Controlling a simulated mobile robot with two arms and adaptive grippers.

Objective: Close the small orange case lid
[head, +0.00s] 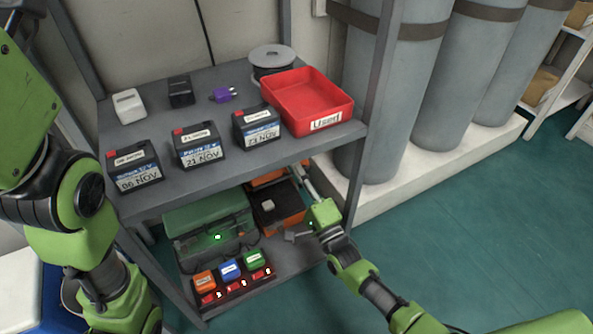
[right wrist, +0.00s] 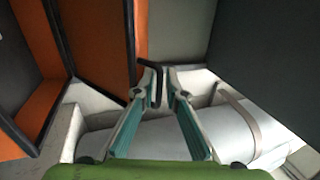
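The small orange case (head: 286,222) stands on the lower shelf with its dark inside and a small pale item showing. Its lid (head: 268,178) is up at the back, partly hidden by the upper shelf. My right gripper (head: 302,176) reaches in at the case's right rear. My left gripper is outside the view.
The upper shelf (head: 220,150), holding batteries and a red bin (head: 308,100), hangs above. Gas cylinders (head: 405,90) stand right.

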